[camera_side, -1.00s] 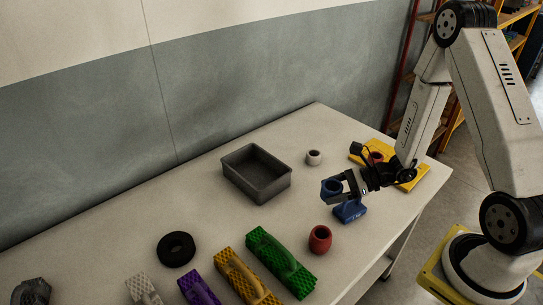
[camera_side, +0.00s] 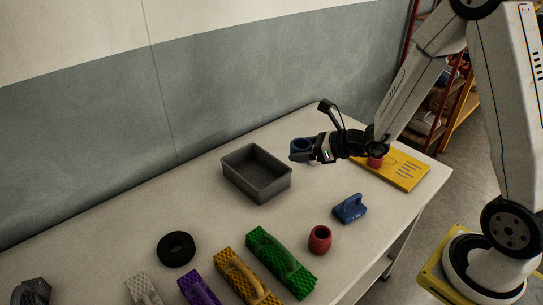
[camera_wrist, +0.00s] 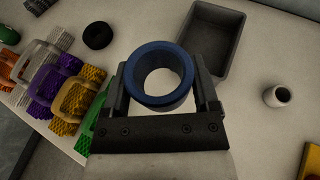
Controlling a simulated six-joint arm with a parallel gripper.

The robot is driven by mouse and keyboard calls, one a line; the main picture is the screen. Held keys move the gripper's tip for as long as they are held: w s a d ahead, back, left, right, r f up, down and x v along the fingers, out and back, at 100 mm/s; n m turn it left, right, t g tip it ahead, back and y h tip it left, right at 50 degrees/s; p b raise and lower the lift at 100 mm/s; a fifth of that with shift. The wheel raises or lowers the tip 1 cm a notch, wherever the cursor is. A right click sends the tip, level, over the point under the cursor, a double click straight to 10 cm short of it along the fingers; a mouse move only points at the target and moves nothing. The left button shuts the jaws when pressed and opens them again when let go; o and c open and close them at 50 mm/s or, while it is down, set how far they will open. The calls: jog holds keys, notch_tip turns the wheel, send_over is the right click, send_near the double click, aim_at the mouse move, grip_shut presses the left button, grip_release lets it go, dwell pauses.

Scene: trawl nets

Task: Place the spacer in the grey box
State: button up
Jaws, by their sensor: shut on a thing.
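My gripper (camera_side: 312,149) is shut on a blue ring-shaped spacer (camera_side: 300,146) and holds it up above the table, just right of the grey box in the side view. In the wrist view the blue spacer (camera_wrist: 160,75) sits between the two fingers, its hole facing the camera. The grey box (camera_side: 258,188) is open-topped and looks empty in the side view. In the wrist view the grey box (camera_wrist: 226,62) lies beyond the spacer, up and to the right.
A white spacer (camera_wrist: 277,96) stands right of the box in the wrist view. A yellow plate (camera_side: 400,170) with a red piece is at right.

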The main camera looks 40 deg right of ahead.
jog(key=s+a+f+n+g+y, duration=0.1)
jog(key=a+f, duration=0.2)
jog(key=s+a+f+n+g+y, duration=0.1)
jog(key=a+f, duration=0.2)
jog(key=a, duration=0.1)
jog(key=a+f+n+g+y, duration=0.1)
jog(key=a+f, duration=0.2)
jog(key=a, duration=0.1)
jog(key=shift+s+a+f+n+y, duration=0.15)
jog(key=shift+s+a+n+y, duration=0.15)
jog(key=shift+s+n, duration=0.1)
jog(key=shift+s+a+f, duration=0.2)
jog(key=shift+a+f, duration=0.2)
jog(key=shift+w, duration=0.1)
jog(key=w+a+f, duration=0.1)
jog(key=w+f, duration=0.2)
jog(key=w, duration=0.1)
jog(key=w+a+f, duration=0.1)
jog(key=w+f, duration=0.2)
jog(key=w, duration=0.1)
jog(key=w+a+f, duration=0.1)
jog(key=w+f, duration=0.2)
jog(key=w, duration=0.1)
jog(key=shift+w+f, duration=0.1)
jog(key=shift+w, duration=0.3)
jog(key=shift+a+f, duration=0.1)
